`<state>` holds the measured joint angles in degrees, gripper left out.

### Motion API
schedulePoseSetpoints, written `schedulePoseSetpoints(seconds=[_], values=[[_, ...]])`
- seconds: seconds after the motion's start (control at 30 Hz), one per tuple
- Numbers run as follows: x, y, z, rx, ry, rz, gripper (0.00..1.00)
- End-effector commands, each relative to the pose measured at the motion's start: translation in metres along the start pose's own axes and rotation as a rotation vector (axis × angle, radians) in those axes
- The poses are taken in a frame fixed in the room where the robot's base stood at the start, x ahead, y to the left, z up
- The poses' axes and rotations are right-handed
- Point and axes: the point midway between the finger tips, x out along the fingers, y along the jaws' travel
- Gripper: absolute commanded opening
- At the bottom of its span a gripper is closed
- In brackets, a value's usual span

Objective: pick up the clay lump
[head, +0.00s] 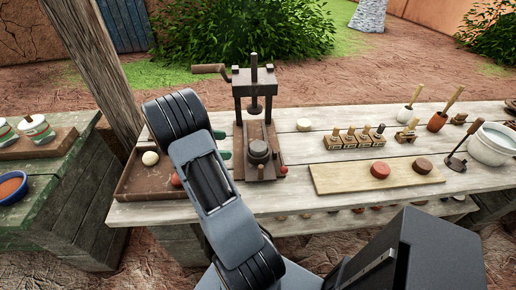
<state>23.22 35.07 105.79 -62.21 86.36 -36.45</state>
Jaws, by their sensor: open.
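My arm rises in front of the table's left part, well to the left of both. My gripper cannot be made out and seems hidden behind the arm. Two small green shapes (222,154) show at the arm's right edge; I cannot tell what they are.
A dark screw press (258,131) stands right of my arm. A brown tray (135,189) holds a pale ball (150,158) and a red one (176,180). A stamp rack (351,141) stands behind the board; a white pot (491,148) is far right. A wooden post (103,62) rises left.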

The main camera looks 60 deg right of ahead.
Motion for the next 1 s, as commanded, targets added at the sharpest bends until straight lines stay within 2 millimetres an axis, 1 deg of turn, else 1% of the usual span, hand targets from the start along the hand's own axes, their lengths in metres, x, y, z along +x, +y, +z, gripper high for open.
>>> schedulePoseSetpoints(seconds=[0.03,0.1,0.3,0.4,0.63,0.8,0.9,1.0], values=[[0.011,0.000,0.001,-0.003,-0.003,-0.005,0.98],[0.024,0.000,0.001,-0.003,-0.004,-0.005,0.98],[0.055,-0.001,0.001,-0.001,-0.002,-0.004,0.98],[0.064,0.000,0.001,-0.001,-0.002,-0.001,0.98],[0.076,-0.001,0.002,-0.001,0.000,-0.001,0.98],[0.099,-0.002,0.006,-0.002,0.000,-0.004,0.98],[0.111,-0.002,0.005,-0.002,-0.001,-0.003,0.98],[0.119,-0.001,0.004,-0.001,0.000,-0.002,0.98]])
